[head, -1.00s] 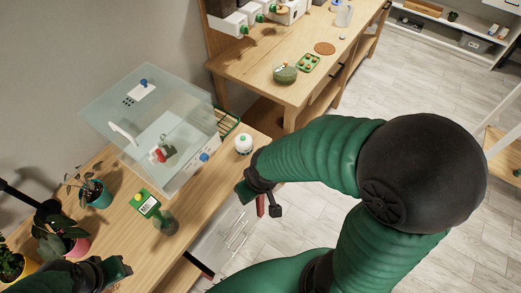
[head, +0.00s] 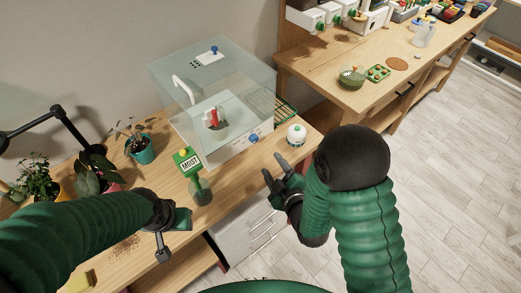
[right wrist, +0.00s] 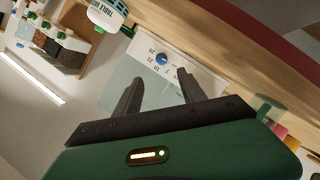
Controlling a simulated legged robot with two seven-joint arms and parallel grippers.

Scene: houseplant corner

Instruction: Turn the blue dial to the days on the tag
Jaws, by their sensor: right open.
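The blue dial (head: 254,138) is on the white front base of a clear glass tank (head: 172,75). In the right wrist view the dial (right wrist: 162,58) sits on a white panel, with several small numbers around it. My right gripper (head: 274,167) is open and empty, in front of the tank and apart from the dial. In the right wrist view its open fingers (right wrist: 161,80) point toward the panel. A green and white tag reading MOIST (head: 188,161) stands left of the dial; I see no days on it. My left gripper (head: 172,232) is near the bench front; its jaws are unclear.
A white round bottle (head: 297,135) stands right of the dial, close to my right gripper. Potted plants (head: 140,147) and a black lamp arm (head: 50,118) are at the left. A second wooden bench (head: 340,60) holds a green pot (head: 352,77). Some bench top is bare.

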